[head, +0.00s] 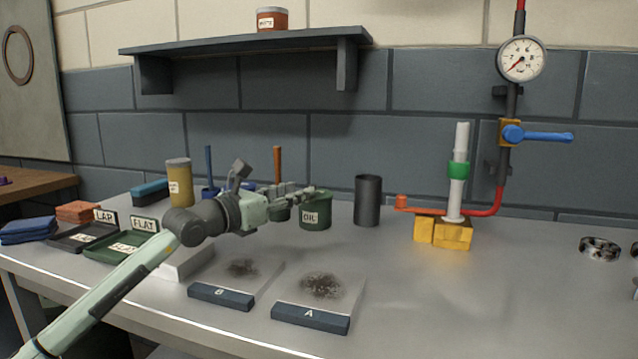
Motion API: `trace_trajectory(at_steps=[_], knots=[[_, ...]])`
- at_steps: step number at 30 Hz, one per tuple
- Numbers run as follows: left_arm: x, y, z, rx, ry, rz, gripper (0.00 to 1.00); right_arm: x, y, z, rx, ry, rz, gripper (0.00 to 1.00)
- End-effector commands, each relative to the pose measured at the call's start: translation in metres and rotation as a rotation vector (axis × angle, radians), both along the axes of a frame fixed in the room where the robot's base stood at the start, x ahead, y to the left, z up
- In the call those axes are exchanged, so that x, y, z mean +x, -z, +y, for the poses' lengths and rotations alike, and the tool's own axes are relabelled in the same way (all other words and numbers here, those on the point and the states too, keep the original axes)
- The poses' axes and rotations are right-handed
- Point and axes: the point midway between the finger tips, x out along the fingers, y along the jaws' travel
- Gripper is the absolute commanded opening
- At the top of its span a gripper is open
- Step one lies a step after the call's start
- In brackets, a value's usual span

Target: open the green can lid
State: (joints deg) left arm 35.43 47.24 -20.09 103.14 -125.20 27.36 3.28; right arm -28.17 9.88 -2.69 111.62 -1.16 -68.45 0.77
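The green can (316,214), labelled OIL, stands upright on the bench in the middle of the head view. My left gripper (309,192) reaches in from the left, with its fingers across the top of the can. The fingers cover most of the can's top, so I cannot tell how the lid sits or whether they touch it. Their opening is too small and side-on to judge. A small dark green shape (281,214) shows just below the gripper, left of the can. My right gripper is not in view.
A dark grey cylinder (367,200) stands close to the can's right. Plates B (221,296) and A (311,317) lie in front. A yellow can (180,182) and trays are left. A red pipe with gauge (522,59) and yellow blocks (453,236) are right.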

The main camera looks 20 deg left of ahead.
Motion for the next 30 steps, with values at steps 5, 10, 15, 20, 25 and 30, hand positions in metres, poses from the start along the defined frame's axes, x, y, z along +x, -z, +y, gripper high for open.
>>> trace_trajectory(at_steps=[5, 10, 15, 20, 25, 30], knots=[[0.028, -0.004, -0.013, -0.004, 0.001, -0.001, 0.38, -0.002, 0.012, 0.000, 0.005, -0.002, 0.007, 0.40], [0.047, -0.002, -0.021, -0.005, 0.000, -0.001, 0.38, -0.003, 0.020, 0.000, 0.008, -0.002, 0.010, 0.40], [0.054, -0.001, -0.024, -0.004, 0.000, -0.001, 0.38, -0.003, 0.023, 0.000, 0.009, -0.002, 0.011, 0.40], [0.054, -0.001, -0.024, -0.005, 0.000, -0.001, 0.38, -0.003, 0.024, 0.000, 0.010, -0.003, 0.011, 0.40], [0.053, -0.001, -0.024, -0.005, 0.000, -0.001, 0.24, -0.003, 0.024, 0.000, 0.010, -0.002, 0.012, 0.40], [0.053, -0.001, -0.024, -0.005, 0.000, -0.001, 0.02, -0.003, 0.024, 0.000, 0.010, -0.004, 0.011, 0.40]])
